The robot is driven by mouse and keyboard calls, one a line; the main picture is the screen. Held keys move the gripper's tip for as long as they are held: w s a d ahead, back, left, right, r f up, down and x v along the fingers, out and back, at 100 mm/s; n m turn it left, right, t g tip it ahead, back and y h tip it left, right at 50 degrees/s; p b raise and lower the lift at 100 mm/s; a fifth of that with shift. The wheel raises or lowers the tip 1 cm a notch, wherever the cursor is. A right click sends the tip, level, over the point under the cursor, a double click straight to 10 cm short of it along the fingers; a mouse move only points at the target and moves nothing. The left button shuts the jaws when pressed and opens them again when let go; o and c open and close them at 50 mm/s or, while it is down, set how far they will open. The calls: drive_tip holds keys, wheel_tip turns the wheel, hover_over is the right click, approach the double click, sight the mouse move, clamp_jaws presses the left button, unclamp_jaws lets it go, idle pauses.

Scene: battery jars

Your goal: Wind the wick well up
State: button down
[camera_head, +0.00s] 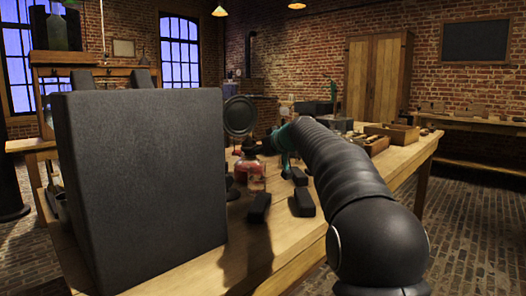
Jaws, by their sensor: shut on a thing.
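A small oil lamp stands on the wooden bench, with a glass font (250,176) holding red liquid. A round dark disc (239,115), which looks like its reflector, rises above and behind it. My gripper (262,147) reaches in from the right at the height of the burner, just above the glass. It is shut on a small part at the lamp's burner, apparently the wick knob. The knob is hidden by the jaws, and the wick and any flame cannot be made out.
A large dark box (145,180) fills the left front of the bench (395,158) and hides what is behind it. Wooden trays (392,134) stand at the right.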

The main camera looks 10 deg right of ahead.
drive_tip(key=m+y+b, duration=0.1)
drive_tip(key=m+y, duration=0.2)
drive_tip(key=m, duration=0.3)
drive_tip(key=f+m+y+b, duration=0.1)
drive_tip(key=m+y, duration=0.2)
drive_tip(key=m, duration=0.3)
drive_tip(key=d+m+t+y+b, duration=0.1)
drive_tip(key=m+y+b, duration=0.1)
drive_tip(key=m, duration=0.4)
drive_tip(key=shift+w+f+m+y, duration=0.2)
drive_tip(key=shift+f+m+y, duration=0.1)
drive_tip(key=shift+y, duration=0.1)
drive_tip(key=shift+m+t, duration=0.3)
idle(0.3)
drive_tip(key=c, duration=1)
unclamp_jaws()
drive_tip(key=shift+a, duration=0.1)
drive_tip(key=v, duration=1.2)
